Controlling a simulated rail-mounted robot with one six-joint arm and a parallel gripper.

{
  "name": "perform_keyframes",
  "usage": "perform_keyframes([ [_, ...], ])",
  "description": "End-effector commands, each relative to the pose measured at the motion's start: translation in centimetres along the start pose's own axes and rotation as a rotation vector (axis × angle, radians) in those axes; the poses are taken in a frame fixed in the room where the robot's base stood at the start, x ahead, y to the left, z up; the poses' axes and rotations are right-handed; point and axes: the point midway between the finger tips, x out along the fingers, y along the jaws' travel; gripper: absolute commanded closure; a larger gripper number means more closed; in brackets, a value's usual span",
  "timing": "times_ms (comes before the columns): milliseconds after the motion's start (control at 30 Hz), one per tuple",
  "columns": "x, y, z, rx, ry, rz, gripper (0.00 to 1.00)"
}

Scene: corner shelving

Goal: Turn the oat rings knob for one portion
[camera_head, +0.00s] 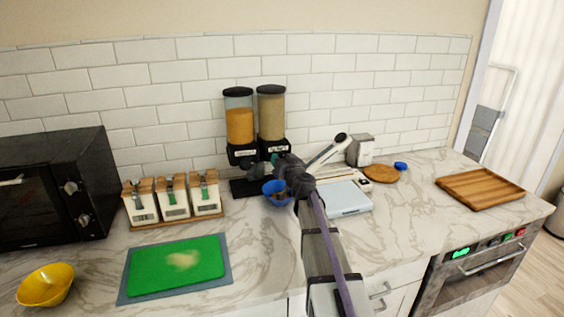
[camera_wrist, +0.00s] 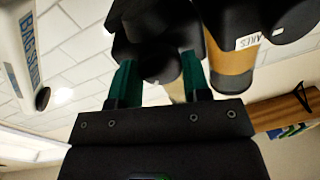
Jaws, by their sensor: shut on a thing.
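Two cereal dispensers stand against the tiled wall. The right one (camera_head: 271,112), with beige contents, appears to be the oat rings dispenser; the left one (camera_head: 239,122) holds orange contents. In the wrist view the orange one's label ends in "AKES" (camera_wrist: 250,42). My gripper (camera_head: 275,160) is at the front of the right dispenser's base. In the wrist view its green fingers (camera_wrist: 160,75) are shut on a dark round knob (camera_wrist: 158,62), one on each side. The knob is mostly hidden in the head view. A blue bowl (camera_head: 270,188) with something in it stands below, partly hidden by my arm.
A white bag sealer (camera_head: 325,153) and a pale blue flat device (camera_head: 345,198) are right of my arm. Several clip-top canisters (camera_head: 174,197) stand left. A green cutting board (camera_head: 175,262), yellow bowl (camera_head: 45,287) and wooden tray (camera_head: 480,188) lie farther out.

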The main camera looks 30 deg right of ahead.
Motion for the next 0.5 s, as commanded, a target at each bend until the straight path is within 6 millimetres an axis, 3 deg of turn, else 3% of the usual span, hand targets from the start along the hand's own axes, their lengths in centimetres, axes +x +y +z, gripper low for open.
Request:
perform_keyframes([
  [500,0.05,0.08,0.15,0.483,0.043,0.003,0.80],
])
